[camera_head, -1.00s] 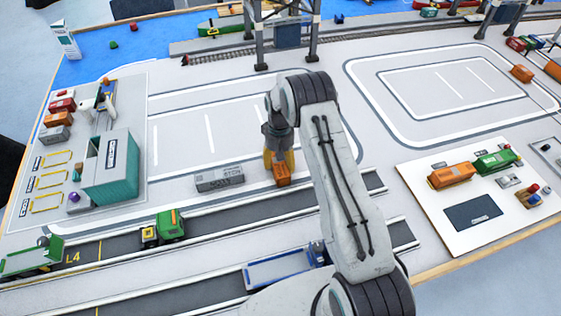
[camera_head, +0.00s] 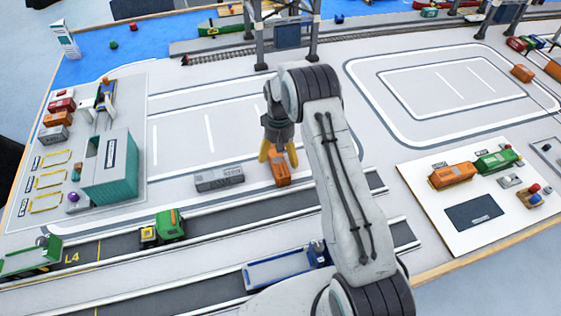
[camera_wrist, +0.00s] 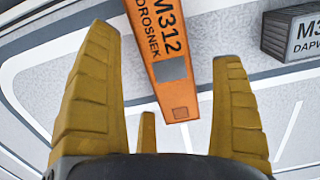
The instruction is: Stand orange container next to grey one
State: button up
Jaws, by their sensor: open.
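The orange container (camera_head: 280,174) lies on the light grey yard, just right of the grey container (camera_head: 219,178), with a narrow gap between them. The two look roughly end to end in the head view. My gripper (camera_head: 278,155) is open above and behind the orange container, its yellow fingers spread. In the wrist view the orange container (camera_wrist: 160,55) shows between and beyond the fingers (camera_wrist: 165,60), with clear space to the right finger. The grey container (camera_wrist: 290,35) is at the upper right there, apart from the orange one. My arm hides the yard right of the orange container.
A teal building (camera_head: 111,168) stands at the left. A green truck (camera_head: 170,225) is on the road in front, and a blue-edged trailer (camera_head: 280,268) lies nearer. A gantry crane (camera_head: 285,32) stands behind. The yard behind the grey container is clear.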

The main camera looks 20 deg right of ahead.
notch_tip(320, 180, up, 9)
notch_tip(320, 180, up, 9)
jog(key=t, duration=0.1)
send_over(280, 157)
jog(key=s, duration=0.4)
jog(key=s+r+t+b, duration=0.1)
jog(key=s+r+t, duration=0.1)
jog(key=s+r, duration=0.7)
jog(key=s+a+t, duration=0.1)
jog(key=s, duration=1.9)
jog(key=shift+f+t, duration=0.4)
jog(key=shift+f, duration=0.05)
